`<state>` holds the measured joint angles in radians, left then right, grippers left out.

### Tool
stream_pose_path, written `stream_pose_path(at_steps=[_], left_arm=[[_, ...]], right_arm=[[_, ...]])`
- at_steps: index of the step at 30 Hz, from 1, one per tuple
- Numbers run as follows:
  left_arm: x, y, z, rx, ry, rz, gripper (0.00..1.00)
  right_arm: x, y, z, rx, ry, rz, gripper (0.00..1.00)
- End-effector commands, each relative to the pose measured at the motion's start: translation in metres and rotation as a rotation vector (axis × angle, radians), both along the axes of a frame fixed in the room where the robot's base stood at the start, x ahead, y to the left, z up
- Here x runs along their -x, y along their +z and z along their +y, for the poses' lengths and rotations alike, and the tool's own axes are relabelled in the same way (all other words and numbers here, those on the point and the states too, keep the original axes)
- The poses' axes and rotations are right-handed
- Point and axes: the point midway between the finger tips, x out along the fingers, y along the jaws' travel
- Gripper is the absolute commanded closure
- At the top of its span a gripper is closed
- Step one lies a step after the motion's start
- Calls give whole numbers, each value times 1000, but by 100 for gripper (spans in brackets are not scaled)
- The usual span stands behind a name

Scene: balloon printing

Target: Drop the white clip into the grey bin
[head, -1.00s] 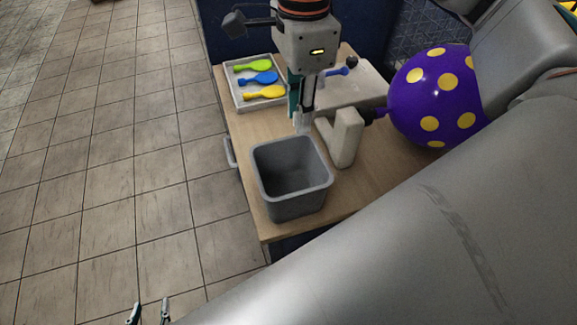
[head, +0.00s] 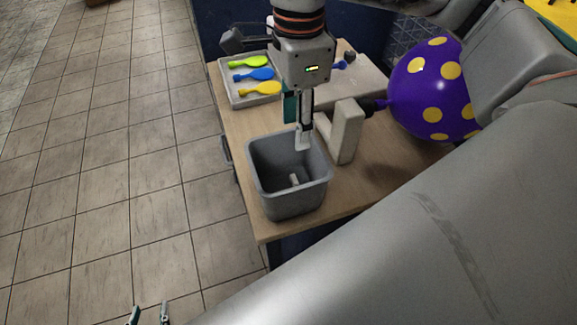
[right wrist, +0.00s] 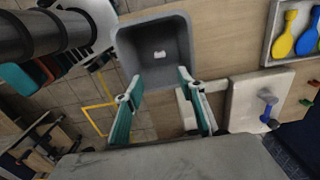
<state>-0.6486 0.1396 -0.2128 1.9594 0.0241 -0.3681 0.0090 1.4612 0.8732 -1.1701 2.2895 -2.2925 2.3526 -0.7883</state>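The grey bin (head: 258,185) stands open at the front of the wooden table; it also shows in the right wrist view (right wrist: 123,45). The small white clip (head: 295,180) is inside the bin's walls, below my right gripper; it shows in the right wrist view (right wrist: 160,55) too. I cannot tell whether it touches the bottom. My right gripper (head: 300,138) points down at the bin's back rim. In the right wrist view its green fingers (right wrist: 160,79) are spread with nothing between them. My left gripper (head: 149,311) shows only its fingertips, apart and empty, at the bottom edge.
A tray (head: 238,101) with green, blue and yellow flat balloons lies behind the bin. A pale machine (head: 345,130) stands right of the bin, with a purple yellow-dotted balloon (head: 410,95) attached. Tiled floor (head: 100,180) is clear to the left.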

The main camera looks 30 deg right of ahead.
Motion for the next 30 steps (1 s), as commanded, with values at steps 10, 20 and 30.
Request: stream_pose_path(at_steps=[10, 20, 30], left_arm=[[-1, 2, 1, -1, 0, -5, 60], [-1, 1, 0, 0, 0, -3, 60], [-1, 1, 0, 0, 0, -3, 60]], right_arm=[[-1, 8, 0, 0, 0, -2, 61], [-1, 62, 0, 0, -2, -6, 61], [0, 111, 0, 0, -1, -2, 61]])
